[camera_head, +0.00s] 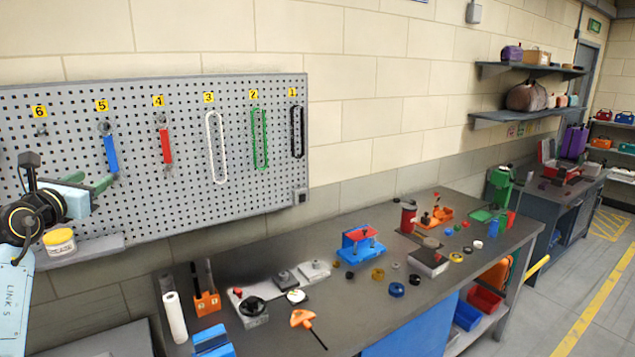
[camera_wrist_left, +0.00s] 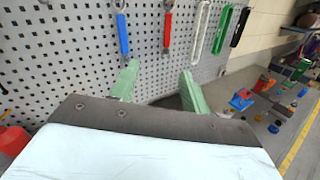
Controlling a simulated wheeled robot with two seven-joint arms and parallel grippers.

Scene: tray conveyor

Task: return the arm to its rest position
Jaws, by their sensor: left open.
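My left gripper (camera_head: 93,182) is at the left of the head view, in front of the lower left part of the grey pegboard (camera_head: 262,180). Its two green fingers also show in the left wrist view (camera_wrist_left: 158,82), spread wide apart with nothing between them. The fingers point toward the pegboard, below the hanging blue tool (camera_head: 111,153) and red tool (camera_head: 166,147). I cannot tell the exact gap to the board. My left arm comes in from the lower left edge. My right gripper is in neither view.
White, green and black loops hang farther right on the pegboard. A small ledge (camera_head: 92,250) below carries a yellow-lidded jar (camera_head: 60,242). The workbench (camera_head: 345,318) holds a paper roll (camera_head: 175,317), a blue-and-red vise (camera_head: 360,245) and several small parts. Open floor lies at the right.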

